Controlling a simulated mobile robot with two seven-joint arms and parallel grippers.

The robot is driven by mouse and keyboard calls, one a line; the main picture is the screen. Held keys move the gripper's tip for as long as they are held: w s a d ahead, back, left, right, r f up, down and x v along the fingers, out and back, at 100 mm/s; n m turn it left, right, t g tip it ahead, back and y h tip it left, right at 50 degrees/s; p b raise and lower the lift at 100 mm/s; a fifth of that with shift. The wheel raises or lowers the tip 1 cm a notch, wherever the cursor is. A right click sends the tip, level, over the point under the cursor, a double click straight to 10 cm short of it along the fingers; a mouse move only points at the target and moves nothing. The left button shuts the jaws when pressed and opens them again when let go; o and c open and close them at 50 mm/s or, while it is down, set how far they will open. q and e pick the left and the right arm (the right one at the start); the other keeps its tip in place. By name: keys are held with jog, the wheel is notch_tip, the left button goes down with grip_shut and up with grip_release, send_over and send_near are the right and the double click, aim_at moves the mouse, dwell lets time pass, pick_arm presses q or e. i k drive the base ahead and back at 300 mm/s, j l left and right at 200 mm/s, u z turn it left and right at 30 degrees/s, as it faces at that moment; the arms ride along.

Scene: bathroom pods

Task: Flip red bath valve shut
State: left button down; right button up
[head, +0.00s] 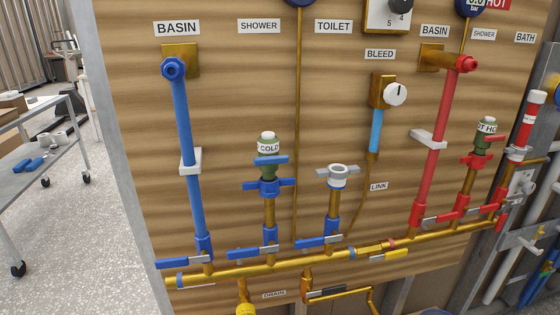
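The BATH label (525,38) is at the top right of the wooden board. Below it, a red-and-white upright pipe (527,120) runs down to the brass manifold. A small red valve (499,197) sits low on this right-hand branch. It is small and crowded by nearby fittings, so I cannot tell its lever's angle. To its left, the red basin valve lever (438,218) and the red shower valve lever (478,212) lie across their upright pipes. Neither of my grippers shows in the head view.
Blue cold valves (250,253) line the manifold (235,271) on the left. A grey frame (528,238) with pipes stands close to the bath branch on the right. A grey cart (40,135) stands at the left, with open speckled floor (95,225) beside it.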

aim_at(503, 216)
jog(key=z, duration=1.35)
